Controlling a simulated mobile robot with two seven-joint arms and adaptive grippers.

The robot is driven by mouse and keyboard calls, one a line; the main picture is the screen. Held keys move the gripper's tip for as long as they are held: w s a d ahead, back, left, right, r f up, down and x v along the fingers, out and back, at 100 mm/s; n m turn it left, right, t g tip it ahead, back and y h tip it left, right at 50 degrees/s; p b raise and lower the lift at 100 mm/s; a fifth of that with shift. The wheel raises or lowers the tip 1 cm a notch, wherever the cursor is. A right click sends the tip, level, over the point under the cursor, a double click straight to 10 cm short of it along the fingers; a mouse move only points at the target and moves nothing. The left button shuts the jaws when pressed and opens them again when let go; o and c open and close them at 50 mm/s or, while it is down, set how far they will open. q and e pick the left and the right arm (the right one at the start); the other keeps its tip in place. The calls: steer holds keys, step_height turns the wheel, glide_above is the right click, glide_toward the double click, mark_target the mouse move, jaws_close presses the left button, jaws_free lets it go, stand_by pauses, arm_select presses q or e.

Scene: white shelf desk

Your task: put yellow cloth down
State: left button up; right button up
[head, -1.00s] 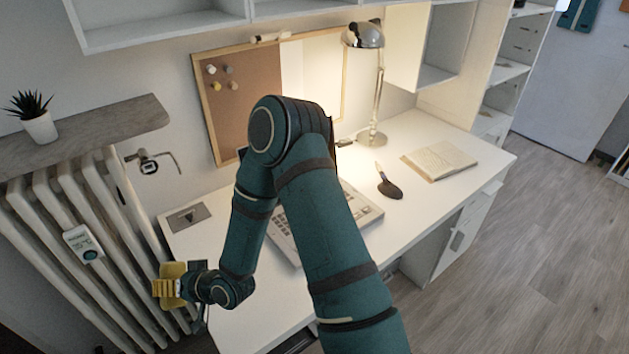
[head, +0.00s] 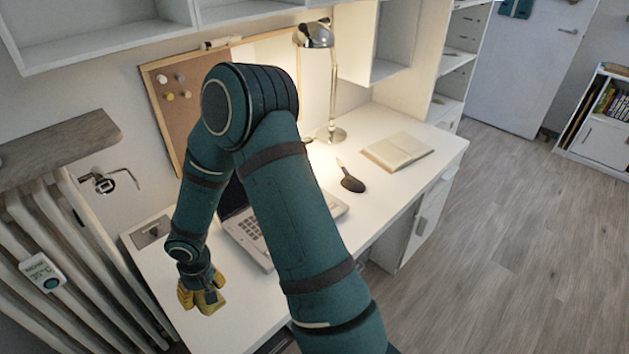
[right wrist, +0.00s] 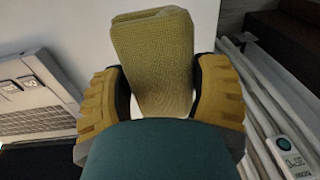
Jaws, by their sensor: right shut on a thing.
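The yellow cloth (right wrist: 155,62) is folded and sits between the two yellow finger pads of my right gripper (right wrist: 160,90), which is shut on it. In the head view my right gripper (head: 202,294) is over the front left part of the white desk (head: 240,318), with the cloth (head: 212,305) at its fingertips. I cannot tell whether the cloth touches the desk top. My left gripper is not in view.
An open laptop-like device (head: 254,240) lies just right of the gripper, partly hidden by my arm. A radiator (head: 62,240) is left of the desk.

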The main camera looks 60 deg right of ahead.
steer(key=shift+g+h, duration=0.3)
steer(key=shift+g, duration=0.1)
steer(key=d+f, duration=0.1)
steer(key=s+d+f+b, duration=0.1)
steer(key=f, duration=0.1)
steer(key=d+f, duration=0.1)
steer(key=shift+s+f, duration=0.15)
steer(key=shift+s, duration=0.1)
steer(key=shift+f+b, duration=0.75)
steer(key=shift+f, duration=1.45)
steer(key=shift+r, duration=0.1)
steer(key=o, duration=1.1)
